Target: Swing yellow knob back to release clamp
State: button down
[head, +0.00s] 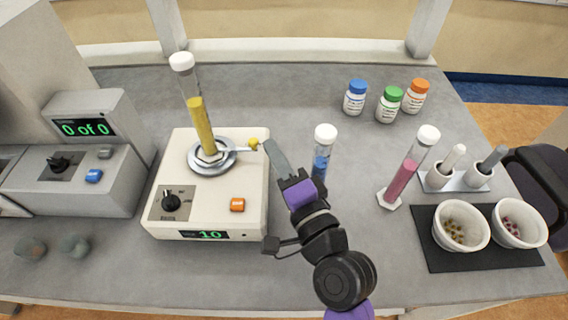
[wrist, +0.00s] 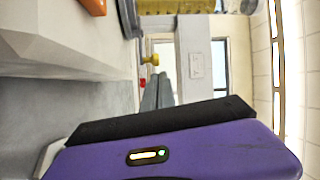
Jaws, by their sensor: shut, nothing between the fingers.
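The yellow knob (head: 254,144) is at the end of a thin lever that reaches right from the metal clamp ring (head: 225,162) on top of the cream machine (head: 218,205). A white-capped tube (head: 200,118) with yellow contents stands in the clamp, leaning slightly. My gripper (head: 268,146) is shut and empty, with its tips just right of the knob. In the wrist view the knob (wrist: 151,59) shows just beyond the tips of the closed fingers (wrist: 157,82). I cannot tell whether they touch it.
A blue-filled tube (head: 321,160) stands close right of my gripper. A pink-filled tube (head: 404,174), mortars (head: 461,225) on a black mat and pill bottles (head: 389,104) are farther right. A grey counter device (head: 95,165) stands left. The bench behind the machine is clear.

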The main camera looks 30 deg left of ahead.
jog(key=shift+x, duration=1.45)
jog(key=shift+s+d+p, duration=0.2)
jog(key=shift+s+p, duration=0.1)
jog(key=shift+s, duration=0.2)
jog(key=shift+s+d, duration=0.1)
jog(key=shift+s, duration=0.25)
jog(key=shift+s+p, duration=0.55)
jog(key=shift+s, duration=0.8)
jog(key=b+v, duration=0.2)
jog(key=v, duration=0.5)
jog(key=shift+s+d, duration=0.3)
